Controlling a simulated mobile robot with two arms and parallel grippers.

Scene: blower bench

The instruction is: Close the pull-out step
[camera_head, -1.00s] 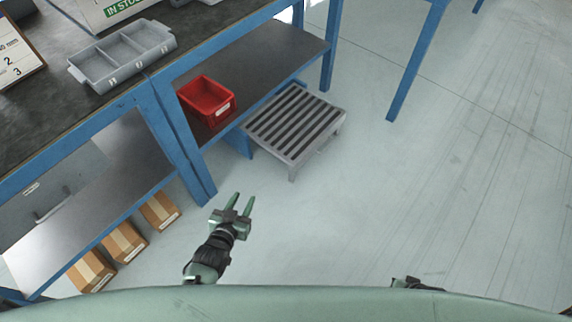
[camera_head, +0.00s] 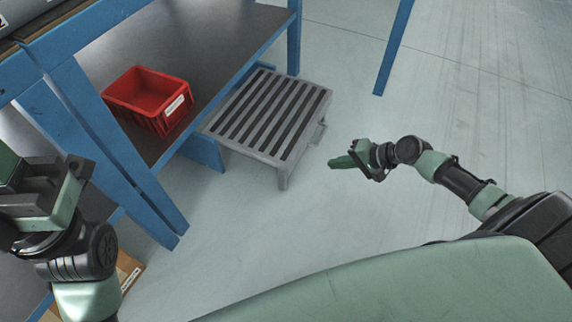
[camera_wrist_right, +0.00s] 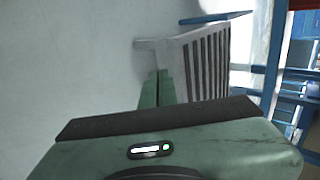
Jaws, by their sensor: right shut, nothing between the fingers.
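The pull-out step (camera_head: 268,118) is a grey slatted platform on legs. It sticks out from under the blue bench's lower shelf, towards the right in the head view. It also shows in the right wrist view (camera_wrist_right: 190,55), ahead of the fingers. My right gripper (camera_head: 333,163) is shut and empty, just right of the step's outer end, with a gap of floor between in the head view. My left gripper (camera_head: 45,175) is at the left edge, in front of the bench; its fingertips are partly cut off, so its opening is unclear.
The blue bench (camera_head: 125,165) stands at left, its lower shelf (camera_head: 215,45) carrying a red bin (camera_head: 150,97). A cardboard box (camera_head: 128,270) shows partly below my left arm. Another blue leg (camera_head: 395,45) stands at the top right. The floor right of the step is clear.

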